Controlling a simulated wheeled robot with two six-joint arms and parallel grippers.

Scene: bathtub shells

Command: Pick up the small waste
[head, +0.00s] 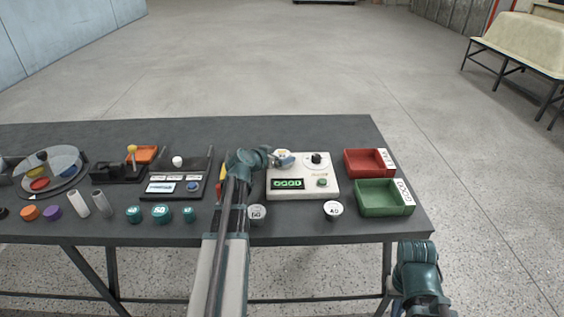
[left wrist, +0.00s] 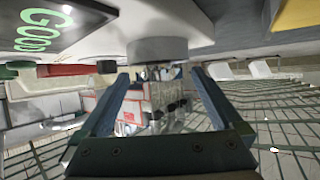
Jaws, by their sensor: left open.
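I cannot surely pick out the small waste in either view. My left gripper (head: 284,158) reaches over the back left of a white meter box with a green display (head: 304,193). In the left wrist view, which looks upside down, the left gripper (left wrist: 159,73) is open with its two fingers apart. A short pale grey cylinder (left wrist: 157,49) stands on the box, in line with the gap between the fingertips. I see nothing clamped. A red tray (head: 365,171) and a green tray (head: 387,207) stand right of the box. My right gripper is not seen, only its arm.
The dark table (head: 330,130) has bare room along its back. Pale round pieces (head: 257,213) and (head: 333,209) stand at the front edge. Teal caps (head: 161,213), a black rack (head: 165,190) and a round clear dish (head: 48,170) fill the left.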

